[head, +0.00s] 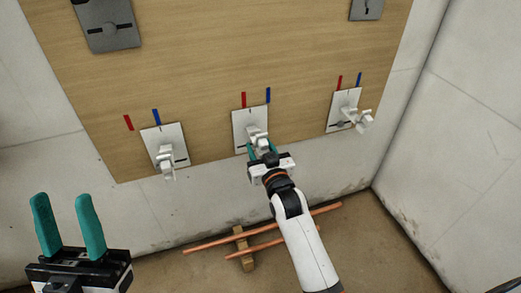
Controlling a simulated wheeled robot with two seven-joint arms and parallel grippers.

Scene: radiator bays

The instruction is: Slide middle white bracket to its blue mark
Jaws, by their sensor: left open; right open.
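The middle white bracket (254,132) sticks out from the middle white plate (250,117) on the wooden board. A blue mark (268,95) is above the plate's right edge and a red mark (243,100) is above its left part. My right gripper (262,150) is open at the bracket, its teal fingers at the bracket's lower part. Whether the fingers touch the bracket cannot be told. My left gripper (68,225) is open and empty at the lower left, away from the board.
Similar white brackets stand at the left (165,155) and right (352,115), each with red and blue marks above. Grey plates (108,25) sit higher on the board. Copper pipes (210,241) lie on a wooden block (243,250) on the floor. A white side wall (450,130) is at right.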

